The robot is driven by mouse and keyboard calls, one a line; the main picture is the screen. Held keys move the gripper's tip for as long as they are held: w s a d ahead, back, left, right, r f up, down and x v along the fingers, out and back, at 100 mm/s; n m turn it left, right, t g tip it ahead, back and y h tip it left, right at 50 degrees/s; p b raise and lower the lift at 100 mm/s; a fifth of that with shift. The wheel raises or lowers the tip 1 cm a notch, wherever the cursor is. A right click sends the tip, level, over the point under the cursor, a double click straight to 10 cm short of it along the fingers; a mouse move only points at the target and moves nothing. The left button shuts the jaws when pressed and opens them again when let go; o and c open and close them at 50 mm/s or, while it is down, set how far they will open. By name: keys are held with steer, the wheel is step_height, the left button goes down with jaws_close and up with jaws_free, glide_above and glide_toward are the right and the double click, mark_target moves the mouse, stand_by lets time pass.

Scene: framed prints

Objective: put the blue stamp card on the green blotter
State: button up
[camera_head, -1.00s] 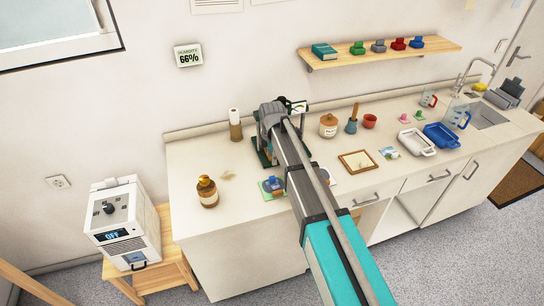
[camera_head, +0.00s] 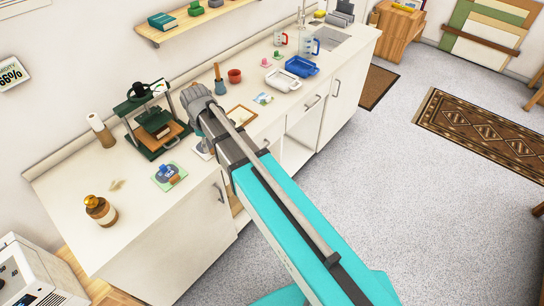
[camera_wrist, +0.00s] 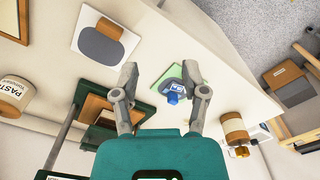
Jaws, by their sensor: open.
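A flat green-edged square (camera_head: 164,182) lies on the counter near its front edge, with a blue stamp-like object (camera_head: 166,171) on it. I cannot tell whether these are the blotter and the card. A small card with a blue-green picture (camera_head: 262,98) lies farther right. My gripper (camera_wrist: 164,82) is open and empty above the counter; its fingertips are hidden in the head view.
A dark green press (camera_head: 147,118) stands behind the green square. An amber bottle (camera_head: 100,210) stands to its left. A pale card with a grey rounded shape (camera_wrist: 98,45) lies left in the wrist view. A white tray (camera_head: 282,80) and blue tray (camera_head: 301,66) sit farther right.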

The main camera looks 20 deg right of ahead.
steer(key=s+d+m, duration=0.6)
steer(key=d+m, duration=0.1)
steer(key=d, duration=0.2)
steer(key=s+d+m, duration=0.6)
steer(key=d+m, duration=0.1)
steer(key=d, duration=0.3)
